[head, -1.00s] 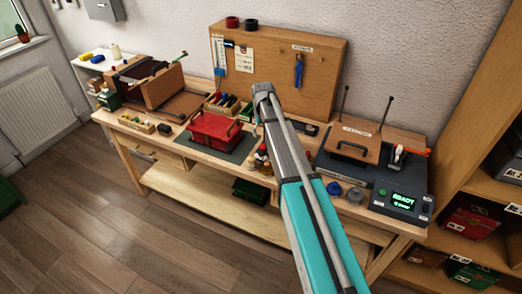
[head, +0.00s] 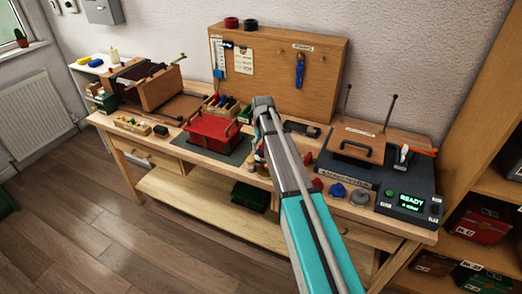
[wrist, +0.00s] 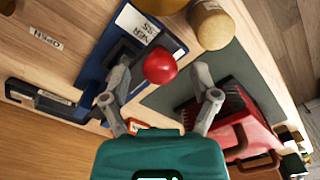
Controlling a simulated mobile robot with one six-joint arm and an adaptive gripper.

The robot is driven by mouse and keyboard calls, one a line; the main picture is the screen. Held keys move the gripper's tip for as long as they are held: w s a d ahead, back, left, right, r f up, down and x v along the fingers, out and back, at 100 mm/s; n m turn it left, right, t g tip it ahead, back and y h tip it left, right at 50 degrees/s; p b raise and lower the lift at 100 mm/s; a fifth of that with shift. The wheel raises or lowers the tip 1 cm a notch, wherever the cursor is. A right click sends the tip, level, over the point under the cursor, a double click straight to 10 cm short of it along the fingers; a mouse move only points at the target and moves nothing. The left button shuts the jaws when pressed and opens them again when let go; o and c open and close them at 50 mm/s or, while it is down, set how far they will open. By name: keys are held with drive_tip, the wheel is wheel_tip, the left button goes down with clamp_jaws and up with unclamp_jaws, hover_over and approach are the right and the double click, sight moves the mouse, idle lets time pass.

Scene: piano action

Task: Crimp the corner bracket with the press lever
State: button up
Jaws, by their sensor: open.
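My gripper (wrist: 164,84) is open in the wrist view, with a finger on either side of a round red knob-like thing (wrist: 160,66). I cannot tell whether it touches a finger. In the head view my arm hides the gripper. A dark press-like machine (head: 345,177) stands at the bench's right end, with a wooden block, a black handle and two upright rods. A small lever with a white body and orange part (head: 404,156) stands at its right; I cannot tell whether it is the press lever. I cannot make out the corner bracket.
A red toolbox (head: 213,135) sits on a dark mat (head: 238,153). A control box (head: 408,202) shows READY. Blue (head: 338,190) and grey knobs (head: 359,198) are at the bench front. A tan cylinder (wrist: 211,27) is close beyond my fingers. A pegboard (head: 270,60) stands behind.

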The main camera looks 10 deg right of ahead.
drive_tip(key=shift+f, duration=0.3)
clamp_jaws()
drive_tip(key=shift+a, duration=0.2)
drive_tip(key=shift+d+r, duration=0.1)
drive_tip(key=shift+r, duration=0.05)
